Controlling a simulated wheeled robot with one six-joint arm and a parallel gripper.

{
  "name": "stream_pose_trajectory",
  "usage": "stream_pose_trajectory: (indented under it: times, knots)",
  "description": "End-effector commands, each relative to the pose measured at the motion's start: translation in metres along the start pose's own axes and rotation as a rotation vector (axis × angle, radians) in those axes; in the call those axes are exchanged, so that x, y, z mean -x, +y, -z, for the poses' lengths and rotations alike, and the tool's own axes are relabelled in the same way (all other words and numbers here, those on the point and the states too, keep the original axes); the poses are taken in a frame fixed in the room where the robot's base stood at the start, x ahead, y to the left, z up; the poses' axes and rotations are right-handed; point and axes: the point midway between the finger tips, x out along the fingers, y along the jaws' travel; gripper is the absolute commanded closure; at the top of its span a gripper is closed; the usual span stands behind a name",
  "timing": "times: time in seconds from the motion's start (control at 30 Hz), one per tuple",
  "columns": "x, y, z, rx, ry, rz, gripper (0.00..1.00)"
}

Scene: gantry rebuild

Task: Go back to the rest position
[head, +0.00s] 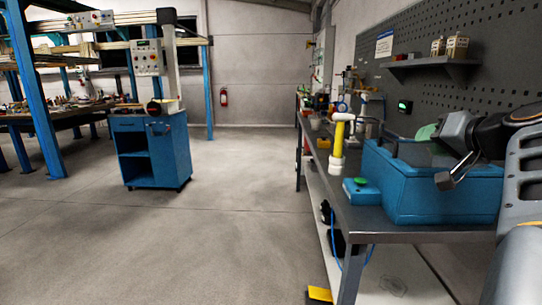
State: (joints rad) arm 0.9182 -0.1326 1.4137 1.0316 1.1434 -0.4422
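My arm reaches in from the right edge of the head view, with grey and black links. My gripper (452,172) is at its left end, above the blue box (435,200) on the workbench. One dark finger-like part with a pale tip points down and to the left. The other finger cannot be made out, so I cannot tell whether it is open or shut. I see nothing clearly held in it. Whether it touches the box cannot be told.
The dark workbench (405,238) runs along the right wall, with a yellow and white upright tool (337,150) and a green-topped blue button box (361,190). A blue cart (152,165) stands left. The grey floor (215,235) between is clear.

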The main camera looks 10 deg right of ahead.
Motion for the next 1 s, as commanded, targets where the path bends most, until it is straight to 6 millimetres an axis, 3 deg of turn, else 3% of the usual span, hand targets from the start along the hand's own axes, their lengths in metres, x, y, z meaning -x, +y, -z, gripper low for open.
stream_pose_trajectory:
  times: [0.17,0.33,0.5,0.7,1.0]
  knots:
    - [-0.014,-0.039,-0.021,-0.011,-0.151,-0.034,0.62]
    - [-0.022,-0.084,-0.077,0.029,-0.388,-0.112,0.62]
    - [-0.006,-0.117,-0.139,0.145,-0.599,-0.194,0.62]
    - [0.027,-0.133,-0.195,0.327,-0.769,-0.265,0.62]
    - [0.058,-0.132,-0.233,0.512,-0.868,-0.306,0.62]
